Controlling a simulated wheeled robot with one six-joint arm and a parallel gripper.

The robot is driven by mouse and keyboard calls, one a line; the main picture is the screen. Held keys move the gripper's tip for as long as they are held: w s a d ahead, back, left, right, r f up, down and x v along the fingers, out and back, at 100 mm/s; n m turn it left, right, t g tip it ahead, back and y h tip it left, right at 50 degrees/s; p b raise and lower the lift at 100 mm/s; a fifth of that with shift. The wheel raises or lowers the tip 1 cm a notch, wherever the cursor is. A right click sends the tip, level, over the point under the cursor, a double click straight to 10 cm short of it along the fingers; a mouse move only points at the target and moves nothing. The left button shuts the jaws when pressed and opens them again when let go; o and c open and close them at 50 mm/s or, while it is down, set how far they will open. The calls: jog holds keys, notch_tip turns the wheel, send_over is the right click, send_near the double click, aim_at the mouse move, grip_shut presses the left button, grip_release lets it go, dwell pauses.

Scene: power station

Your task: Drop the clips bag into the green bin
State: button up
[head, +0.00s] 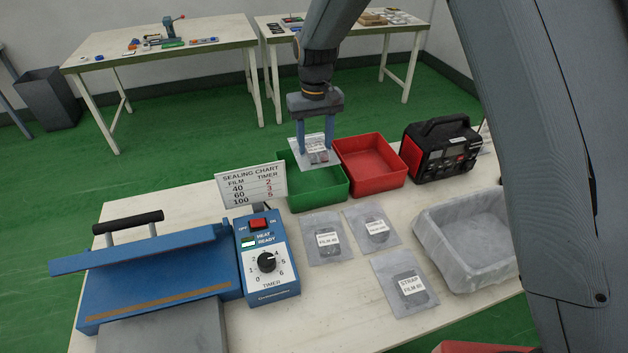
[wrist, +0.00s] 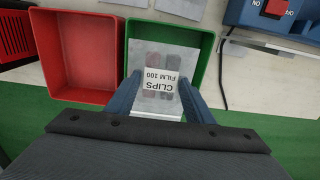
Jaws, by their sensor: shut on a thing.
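The clips bag (head: 314,152) is a clear bag with a white label. In the wrist view the bag (wrist: 158,78) reads "CLIPS FILM 100". My gripper (head: 318,142) is shut on it, with a blue finger on each side. The gripper also shows in the wrist view (wrist: 158,100). The green bin (head: 318,194) stands at the back of the table, and the bag hangs above it. The bag covers part of the bin's inside.
A red bin (head: 370,160) stands right beside the green one. A sealing chart (head: 251,184) stands close to the green bin's left. Several bags (head: 324,240) lie in front. A black and red device (head: 440,150), a grey lined tray (head: 470,240) and a blue sealer (head: 160,270) stand around.

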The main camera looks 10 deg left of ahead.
notch_tip(320, 180, down, 5)
jog(key=b, duration=0.2)
jog(key=shift+b, duration=0.4)
jog(key=o, duration=1.2)
jog(key=shift+o, duration=0.2)
jog(key=shift+r+b, duration=0.95)
jog(key=shift+r, duration=2.95)
